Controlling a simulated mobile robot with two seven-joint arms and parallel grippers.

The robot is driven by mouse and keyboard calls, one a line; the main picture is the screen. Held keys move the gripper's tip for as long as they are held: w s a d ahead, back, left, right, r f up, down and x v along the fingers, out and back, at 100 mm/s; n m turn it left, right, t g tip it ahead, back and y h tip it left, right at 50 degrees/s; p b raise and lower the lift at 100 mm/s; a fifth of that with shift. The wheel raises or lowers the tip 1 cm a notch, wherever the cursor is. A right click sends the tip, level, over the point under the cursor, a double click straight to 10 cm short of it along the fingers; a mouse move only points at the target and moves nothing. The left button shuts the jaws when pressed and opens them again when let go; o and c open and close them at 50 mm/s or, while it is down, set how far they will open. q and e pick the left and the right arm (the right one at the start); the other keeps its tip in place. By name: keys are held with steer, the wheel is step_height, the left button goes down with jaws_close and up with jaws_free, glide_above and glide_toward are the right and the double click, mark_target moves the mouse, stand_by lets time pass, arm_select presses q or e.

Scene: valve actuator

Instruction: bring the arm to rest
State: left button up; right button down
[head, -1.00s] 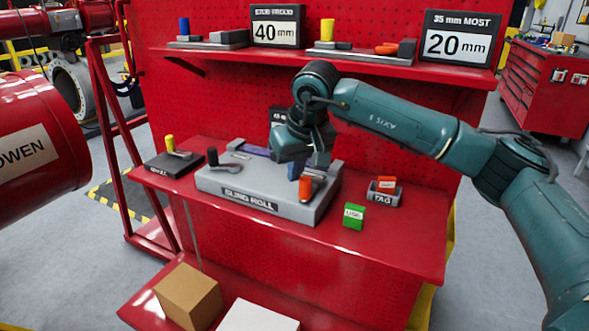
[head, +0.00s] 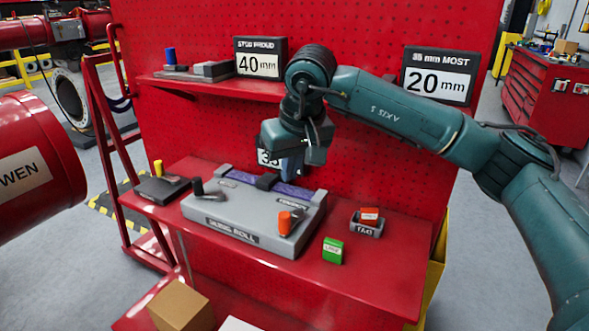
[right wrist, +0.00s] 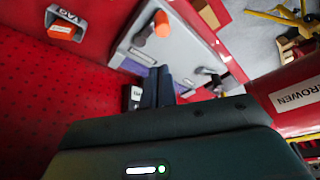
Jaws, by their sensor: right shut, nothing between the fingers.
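My right arm reaches in from the right in the head view. Its gripper (head: 293,165) hangs over the back right part of the grey sling roll case (head: 225,219), its fingers shut and empty. In the right wrist view the closed fingers (right wrist: 157,88) show dark blue, with the case (right wrist: 185,28) beyond them. The case holds a purple roll with a dark strap (head: 268,181), an orange-handled tool (head: 285,224) and a black-handled tool (head: 198,187). The gripper appears clear of the case. My left gripper does not show.
A tag tray (head: 366,226) with an orange piece and a green block (head: 333,251) stand right of the case. A black tray (head: 155,188) is left of it. The upper shelf (head: 215,87) and size signs (head: 437,76) are close to the arm. A red cylinder (head: 35,165) is at left.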

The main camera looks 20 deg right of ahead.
steer(key=shift+r, duration=0.25)
stand_by(0.3)
